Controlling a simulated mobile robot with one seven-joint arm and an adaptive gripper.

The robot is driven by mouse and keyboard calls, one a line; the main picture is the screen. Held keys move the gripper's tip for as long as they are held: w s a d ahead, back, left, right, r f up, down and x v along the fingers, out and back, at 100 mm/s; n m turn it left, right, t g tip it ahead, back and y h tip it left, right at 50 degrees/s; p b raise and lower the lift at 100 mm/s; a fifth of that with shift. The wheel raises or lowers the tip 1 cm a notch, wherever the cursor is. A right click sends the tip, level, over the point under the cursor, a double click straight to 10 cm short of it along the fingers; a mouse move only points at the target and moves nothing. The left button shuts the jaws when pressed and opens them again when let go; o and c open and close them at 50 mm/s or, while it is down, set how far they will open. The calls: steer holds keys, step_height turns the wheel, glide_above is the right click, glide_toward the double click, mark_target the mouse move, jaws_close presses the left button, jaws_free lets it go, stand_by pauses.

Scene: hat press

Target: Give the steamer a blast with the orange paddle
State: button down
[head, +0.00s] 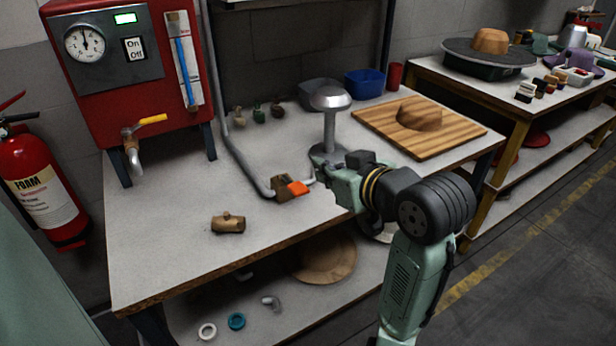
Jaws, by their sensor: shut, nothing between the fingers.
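The steamer (331,98) is a silver mushroom-shaped head on a grey upright column, standing on the workbench. The orange paddle (298,188) sits on a brown block at the end of a grey pipe, in front of and left of the steamer's base. My arm reaches in from the lower right.
A red boiler (128,75) with a gauge and yellow-handled tap stands at the left. A wooden mallet head (228,223) lies on the front of the bench (170,245). A wooden board (455,130) with a hat block is at right, a blue bin (364,83) behind.

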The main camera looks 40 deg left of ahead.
steer(key=p, duration=0.2)
glide_above(303, 190)
steer(key=f, duration=0.3)
steer(key=shift+a+f, duration=0.35)
steer(key=shift+d+f+p, duration=0.25)
steer(key=shift+f+p, duration=0.1)
steer(key=shift+f, duration=0.9)
steer(key=shift+d+f, duration=0.15)
steer(key=shift+f, duration=0.65)
steer(key=shift+f, duration=0.1)
